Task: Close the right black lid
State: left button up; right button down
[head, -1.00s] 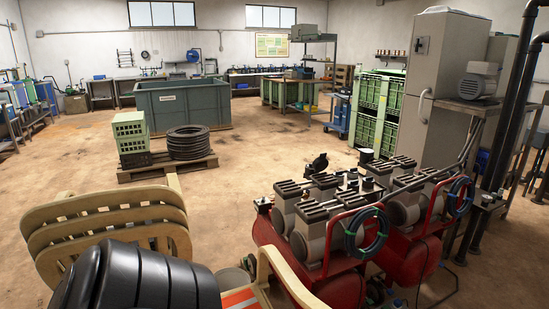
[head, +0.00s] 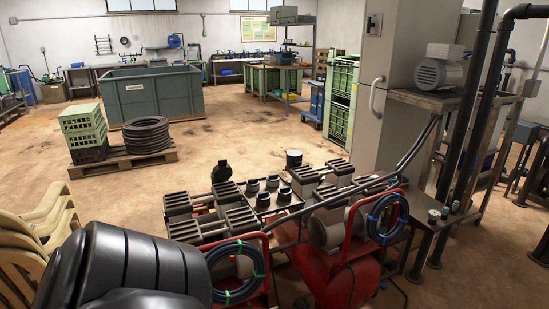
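A small black lid (head: 221,171) stands raised at the far side of the red machines. To its right is a small round piece with a dark top (head: 293,158), partly hidden behind the grey machine blocks. I cannot tell for certain which of these is the right black lid, nor whether the dark top is open or shut. Neither of my grippers shows in the head view, so no contact with either piece is visible.
Red machines with grey blocks (head: 322,232) and coiled hoses (head: 387,218) fill the front middle. A tray (head: 267,210) holds several dark cups. A metal stand (head: 440,100) with pipes is at right. Pale chairs (head: 50,225) stand at left.

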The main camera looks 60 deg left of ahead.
aim_at(222, 172)
jog(key=i, duration=1.65)
jog(key=u, duration=4.2)
